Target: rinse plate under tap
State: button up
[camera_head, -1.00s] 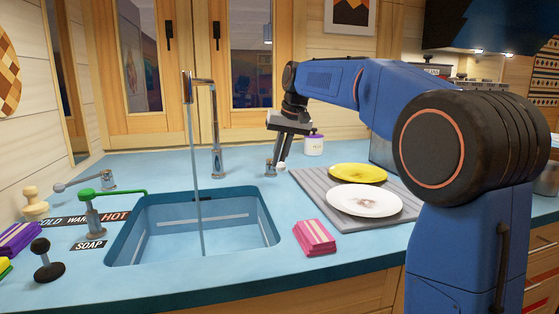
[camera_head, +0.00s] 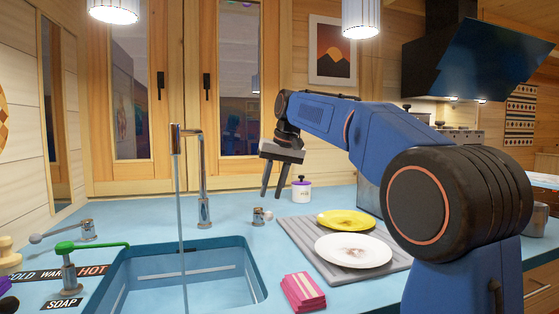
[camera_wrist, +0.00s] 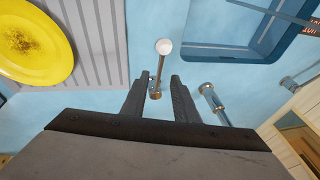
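A yellow plate (camera_head: 346,218) and a white plate (camera_head: 353,252) with a brown stain lie on a grey ridged mat (camera_head: 318,268) right of the sink. The yellow plate shows at upper left in the wrist view (camera_wrist: 30,42), with brown specks. The tall metal tap (camera_head: 203,180) is running; its water stream (camera_head: 182,225) falls into the blue sink (camera_head: 249,290). My gripper (camera_head: 271,197) is open and empty above the counter, between tap and plates. In the wrist view (camera_wrist: 159,78), a white-tipped metal lever (camera_wrist: 161,62) shows between the fingers, below them.
A pink sponge (camera_head: 303,291) lies between sink and mat. A white jar (camera_head: 301,192) with a purple lid stands behind the mat. A green soap spout (camera_head: 66,262) and a grey lever (camera_head: 62,233) are left of the sink. Bare counter surrounds the lever's base.

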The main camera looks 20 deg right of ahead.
jog(key=v, duration=1)
jog(key=shift+r, duration=0.4)
jog(key=shift+s+d, duration=0.1)
jog(key=shift+s, duration=0.05)
